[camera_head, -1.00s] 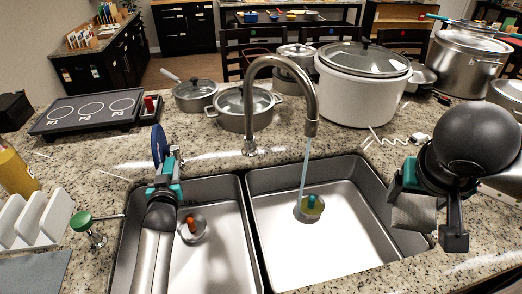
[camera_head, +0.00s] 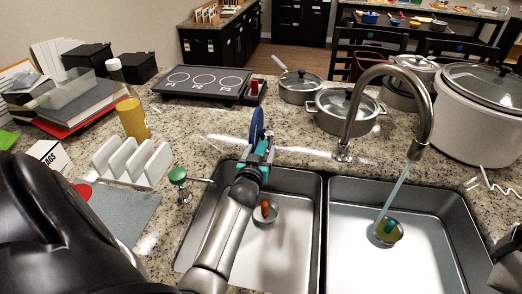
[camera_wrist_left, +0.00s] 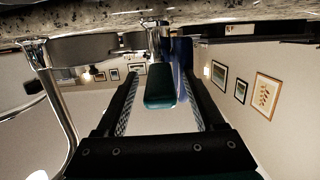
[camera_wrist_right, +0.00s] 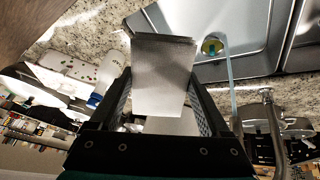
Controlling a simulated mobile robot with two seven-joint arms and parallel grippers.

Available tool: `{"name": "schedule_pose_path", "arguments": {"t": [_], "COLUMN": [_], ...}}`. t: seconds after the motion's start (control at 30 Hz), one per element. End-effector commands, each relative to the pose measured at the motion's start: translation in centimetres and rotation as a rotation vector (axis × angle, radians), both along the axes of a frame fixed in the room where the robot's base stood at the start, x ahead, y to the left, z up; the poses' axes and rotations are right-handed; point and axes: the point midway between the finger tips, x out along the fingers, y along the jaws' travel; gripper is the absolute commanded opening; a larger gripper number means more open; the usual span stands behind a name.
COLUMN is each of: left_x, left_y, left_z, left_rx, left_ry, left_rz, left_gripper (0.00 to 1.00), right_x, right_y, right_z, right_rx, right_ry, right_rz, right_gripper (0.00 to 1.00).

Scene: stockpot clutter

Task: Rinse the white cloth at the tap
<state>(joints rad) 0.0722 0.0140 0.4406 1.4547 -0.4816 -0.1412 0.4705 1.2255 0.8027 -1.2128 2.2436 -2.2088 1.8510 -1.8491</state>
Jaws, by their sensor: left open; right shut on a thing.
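The white cloth (camera_wrist_right: 163,75) shows pale grey in the right wrist view, held flat in my right gripper (camera_wrist_right: 160,100), near the edge of a steel basin. The cloth does not show in the head view. The chrome tap (camera_head: 428,115) runs a water stream into the right basin (camera_head: 345,260). My left gripper (camera_head: 258,160) is open at the back of the left basin (camera_head: 295,180). In the left wrist view a teal rounded piece (camera_wrist_left: 160,85) lies between its fingers, in front of a chrome post. A blue disc (camera_head: 257,124) stands just behind that gripper.
A green-topped dispenser (camera_head: 178,177), white rack (camera_head: 132,160) and yellow bottle (camera_head: 133,118) stand left. Pots (camera_head: 345,112) stand behind the tap.

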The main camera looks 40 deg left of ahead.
Motion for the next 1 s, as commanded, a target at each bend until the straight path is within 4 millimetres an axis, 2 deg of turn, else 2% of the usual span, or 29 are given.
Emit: {"name": "schedule_pose_path", "arguments": {"t": [0.27,0.7,1.0], "left_x": [-1.9,-8.5,-10.3], "left_y": [-1.1,-4.7,-5.7], "left_z": [0.2,1.7,2.1], "left_rx": [-0.002,0.0,0.0], "left_ry": [0.004,0.001,-0.001], "left_rz": [0.0,0.0,-0.001], "left_gripper": [0.7,0.7,0.7], "right_x": [0.0,0.0,0.0], "right_y": [0.0,0.0,0.0], "right_z": [0.5,1.5,1.6], "right_rx": [0.0,0.0,0.0], "right_ry": [-0.001,-0.001,-0.001], "right_rz": [0.0,0.0,0.0], "right_gripper": [0.36,0.36,0.36]}}
